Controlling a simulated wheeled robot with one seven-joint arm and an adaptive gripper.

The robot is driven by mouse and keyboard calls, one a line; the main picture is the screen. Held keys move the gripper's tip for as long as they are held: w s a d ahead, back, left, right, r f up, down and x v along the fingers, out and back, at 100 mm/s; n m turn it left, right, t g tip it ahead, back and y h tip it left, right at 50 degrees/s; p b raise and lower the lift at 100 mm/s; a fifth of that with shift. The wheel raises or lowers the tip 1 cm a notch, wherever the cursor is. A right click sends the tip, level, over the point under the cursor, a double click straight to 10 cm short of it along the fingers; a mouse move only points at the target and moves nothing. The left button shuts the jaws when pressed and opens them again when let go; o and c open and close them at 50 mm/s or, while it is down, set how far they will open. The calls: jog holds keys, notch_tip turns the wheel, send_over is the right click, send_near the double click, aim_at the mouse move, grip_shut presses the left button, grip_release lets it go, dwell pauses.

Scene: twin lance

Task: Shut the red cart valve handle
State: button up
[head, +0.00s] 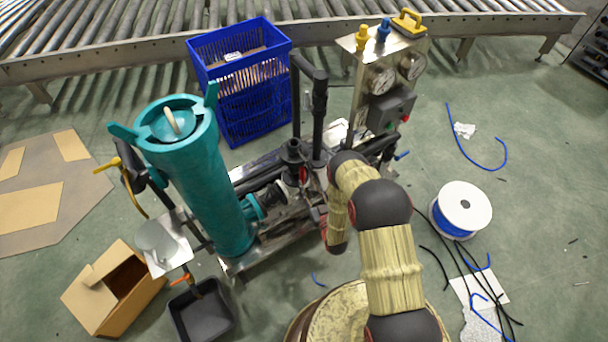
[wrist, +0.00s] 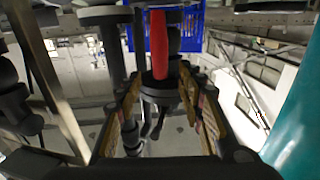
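The red valve handle (wrist: 158,45) shows in the wrist view as an upright red bar in front of dark pipework. It lies just beyond and between my gripper's fingertips (wrist: 162,82). The fingers are spread apart with a gap between them, and I see neither touching the handle. In the head view a small red part (head: 303,175) shows on the cart's black piping, left of my arm; I cannot tell whether it is the same handle. My arm and the piping hide most of my gripper there.
The cart carries a teal cylinder (head: 195,180) on the left and a gauge panel (head: 385,80) at the back right. A blue crate (head: 240,85) stands behind it. A cardboard box (head: 112,290), black tray (head: 203,315), white spool (head: 462,208) and loose cables lie around.

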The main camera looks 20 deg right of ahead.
aim_at(303, 174)
jog(key=w, duration=0.2)
jog(key=w+b, duration=0.1)
jog(key=w, duration=0.1)
jog(key=w+b, duration=0.1)
jog(key=w, duration=0.1)
jog(key=shift+w+a, duration=0.2)
jog(key=shift+a, duration=0.2)
jog(key=shift+c, duration=0.9)
jog(key=c, duration=0.7)
grip_shut()
